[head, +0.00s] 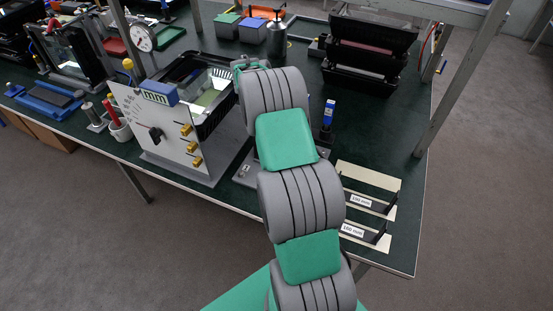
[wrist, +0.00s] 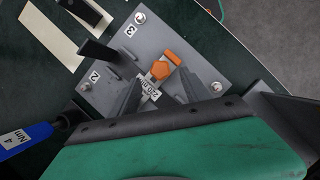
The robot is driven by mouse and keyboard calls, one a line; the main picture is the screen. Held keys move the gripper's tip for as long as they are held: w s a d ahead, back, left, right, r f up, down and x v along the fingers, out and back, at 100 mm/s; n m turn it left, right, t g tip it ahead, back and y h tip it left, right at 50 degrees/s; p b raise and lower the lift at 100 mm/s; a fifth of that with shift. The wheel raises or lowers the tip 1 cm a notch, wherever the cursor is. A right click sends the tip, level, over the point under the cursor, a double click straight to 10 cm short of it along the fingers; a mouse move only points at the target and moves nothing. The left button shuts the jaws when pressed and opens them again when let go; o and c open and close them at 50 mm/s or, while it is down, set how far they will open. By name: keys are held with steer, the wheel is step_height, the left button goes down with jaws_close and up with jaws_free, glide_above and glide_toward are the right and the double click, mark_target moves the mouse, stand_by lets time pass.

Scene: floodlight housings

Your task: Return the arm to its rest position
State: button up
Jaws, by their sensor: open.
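My arm, grey with green bands, reaches from the bottom of the head view up over the workbench (head: 400,245). My gripper is hidden behind the arm there. In the wrist view my gripper (wrist: 156,88) shows as two dark fingers spread apart, with nothing seen held between them. Behind them is a grey fixture plate (wrist: 112,88) with labels 2 and 3, an orange knob (wrist: 166,56) and a small label. I cannot tell whether the fingers touch the plate. Part of the plate also shows beside my arm in the head view (head: 243,172).
A blue-handled tool marked 4 Nm (wrist: 24,140) stands close by; it also shows in the head view (head: 328,115). A white panel with a dial and brass fittings (head: 165,135) stands left of my arm. Black housings (head: 368,50) are at the back right. Labelled strips (head: 370,180) lie right.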

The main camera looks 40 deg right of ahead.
steer(key=shift+v, duration=1.15)
